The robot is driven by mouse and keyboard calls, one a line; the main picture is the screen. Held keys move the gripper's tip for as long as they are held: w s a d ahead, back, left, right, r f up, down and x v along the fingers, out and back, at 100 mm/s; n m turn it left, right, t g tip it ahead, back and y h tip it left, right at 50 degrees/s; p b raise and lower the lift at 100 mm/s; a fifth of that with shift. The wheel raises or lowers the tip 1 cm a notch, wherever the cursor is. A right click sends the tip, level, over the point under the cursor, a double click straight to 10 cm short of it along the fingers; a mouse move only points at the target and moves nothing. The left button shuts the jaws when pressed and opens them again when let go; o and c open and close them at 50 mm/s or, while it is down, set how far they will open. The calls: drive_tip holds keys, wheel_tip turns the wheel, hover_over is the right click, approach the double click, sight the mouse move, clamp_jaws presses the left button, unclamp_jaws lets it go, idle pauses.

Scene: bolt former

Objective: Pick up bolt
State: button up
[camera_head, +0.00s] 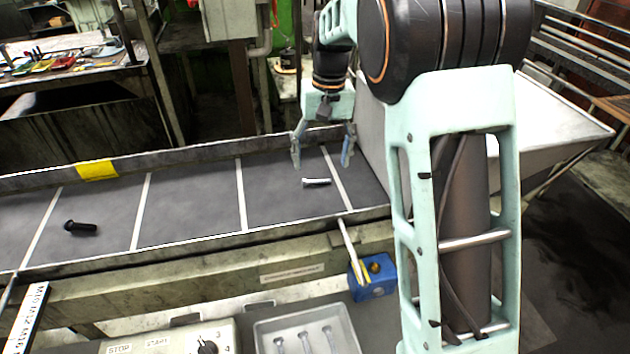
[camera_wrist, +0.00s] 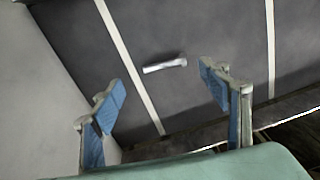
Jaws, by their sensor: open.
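A silver bolt (camera_head: 316,182) lies on the dark conveyor belt (camera_head: 190,190), just left of a white cross line near the belt's right end. In the wrist view the silver bolt (camera_wrist: 165,65) lies beyond the fingertips, between two white lines. A black bolt (camera_head: 80,228) lies on the belt at the far left in the head view. My gripper (camera_head: 322,158) is open and empty above the belt, over the silver bolt's area. In the wrist view its blue-padded fingers (camera_wrist: 162,82) are spread wide, with the bolt clear of both.
A raised rail runs along the belt's front edge. A grey metal chute (camera_head: 545,115) stands at the belt's right end. A blue box (camera_head: 373,280), a grey tray (camera_head: 265,335) with several bolts and a control panel (camera_head: 170,340) are in front.

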sight(317, 181)
drive_tip(key=f, duration=0.3)
drive_tip(key=a+f+p, duration=0.1)
drive_tip(key=f, duration=0.1)
drive_tip(key=shift+f, duration=0.1)
drive_tip(key=c, duration=1.4)
